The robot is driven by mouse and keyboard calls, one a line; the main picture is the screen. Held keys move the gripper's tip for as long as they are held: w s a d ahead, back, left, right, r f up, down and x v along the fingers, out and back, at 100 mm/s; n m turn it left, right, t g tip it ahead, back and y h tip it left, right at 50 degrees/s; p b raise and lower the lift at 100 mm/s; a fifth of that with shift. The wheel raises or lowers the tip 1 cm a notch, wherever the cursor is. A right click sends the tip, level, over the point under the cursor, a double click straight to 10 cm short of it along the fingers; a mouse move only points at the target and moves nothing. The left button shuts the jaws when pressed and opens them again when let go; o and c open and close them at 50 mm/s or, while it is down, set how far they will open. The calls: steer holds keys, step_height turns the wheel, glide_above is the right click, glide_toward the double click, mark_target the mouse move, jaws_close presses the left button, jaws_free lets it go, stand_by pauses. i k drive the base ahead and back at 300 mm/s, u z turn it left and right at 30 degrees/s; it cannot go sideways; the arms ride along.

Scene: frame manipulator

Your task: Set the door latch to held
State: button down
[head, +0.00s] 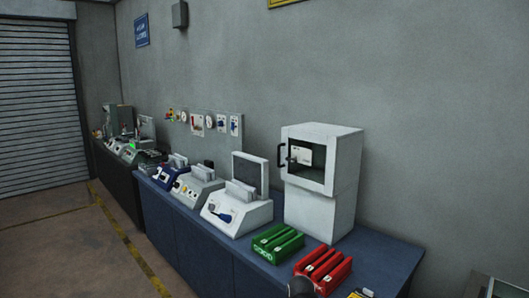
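A white cabinet (348,165) with a dark window in its front door (306,174) stands on a white pedestal on the blue bench. The door looks closed. A black handle (281,156) is on the left side of the door. I cannot make out a separate door latch or its setting at this size. A pale label or part (301,154) shows at the window. I cannot see my gripper. A dark rounded piece at the bottom edge is cut off, and I cannot tell what it is.
The blue bench (377,246) runs along the wall. Green (278,243) and red (323,270) slotted holders sit near its front. White consoles (238,211) stand left of the cabinet. Switches (209,123) are on a wall panel. Open floor (75,240) lies left.

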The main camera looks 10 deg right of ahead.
mark_target(293, 160)
steer(key=u, duration=0.55)
steer(key=i, duration=1.75)
steer(key=u, duration=0.2)
